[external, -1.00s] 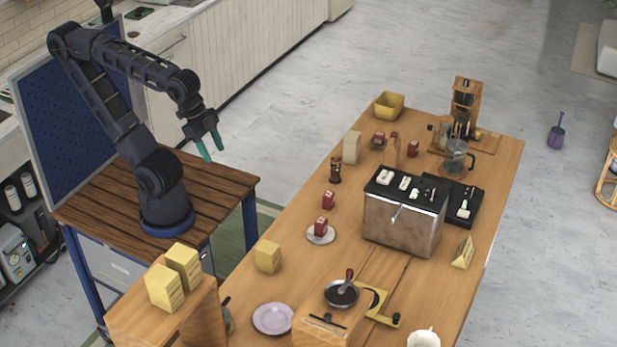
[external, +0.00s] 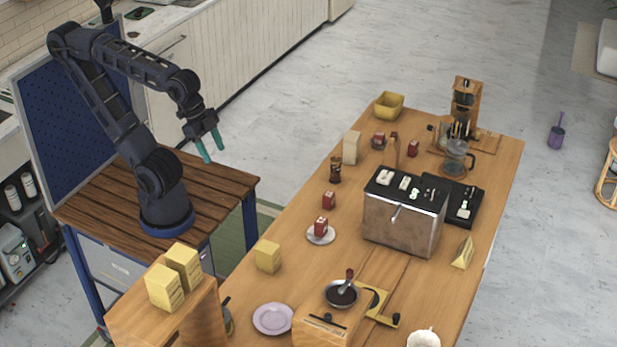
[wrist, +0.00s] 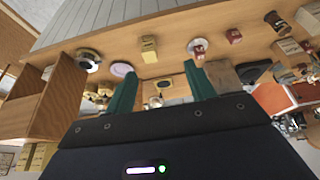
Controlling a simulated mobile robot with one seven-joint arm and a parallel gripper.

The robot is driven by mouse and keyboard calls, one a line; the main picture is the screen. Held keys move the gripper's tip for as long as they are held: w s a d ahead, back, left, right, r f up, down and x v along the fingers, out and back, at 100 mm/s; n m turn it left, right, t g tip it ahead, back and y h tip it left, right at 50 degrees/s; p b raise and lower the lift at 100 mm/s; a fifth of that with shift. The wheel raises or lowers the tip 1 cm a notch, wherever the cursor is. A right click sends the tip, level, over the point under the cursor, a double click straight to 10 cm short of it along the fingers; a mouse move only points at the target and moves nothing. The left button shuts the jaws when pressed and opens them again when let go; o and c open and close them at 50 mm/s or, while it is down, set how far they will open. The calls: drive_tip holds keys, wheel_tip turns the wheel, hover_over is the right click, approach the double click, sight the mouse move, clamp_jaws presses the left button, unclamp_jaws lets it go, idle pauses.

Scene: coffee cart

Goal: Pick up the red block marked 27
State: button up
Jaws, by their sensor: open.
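Several small red blocks stand on the long wooden table. One red block (external: 328,200) stands on bare wood near the left edge; it also shows in the wrist view (wrist: 233,36). Another red block (external: 321,225) sits on a white saucer (external: 313,239), also visible in the wrist view (wrist: 199,51). At the far end are a red block (external: 379,139) on a small dish and a red block (external: 413,148) to its right. The markings are too small to read, so I cannot tell which is 27. My gripper (external: 214,153) is open and empty, left of the table, apart from every block.
A metal coffee machine (external: 400,225) stands mid-table, right of the nearer red blocks. A dark jar (external: 335,170), cream block (external: 351,147) and yellow block (external: 267,256) line the left side. A lilac plate (external: 273,319) lies in front. Open floor separates my base from the table.

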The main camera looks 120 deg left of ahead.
drive_tip(key=n+g, duration=0.5)
drive_tip(key=n, duration=1.3)
hover_over(329, 194)
drive_tip(key=f, duration=1.9)
drive_tip(key=shift+s, duration=0.25)
drive_tip(key=shift+a+f+n, duration=0.3)
drive_tip(key=shift+a+f, duration=0.1)
drive_tip(key=shift+f, duration=0.2)
wheel_tip(329, 194, down, 5)
drive_tip(key=shift+w+d+f, duration=0.1)
drive_tip(key=shift+d+f, duration=0.1)
drive_tip(key=shift+f, duration=1.15)
drive_tip(key=shift+w+d+f, duration=0.1)
drive_tip(key=shift+d+f, duration=0.05)
drive_tip(key=shift+f, duration=1.2)
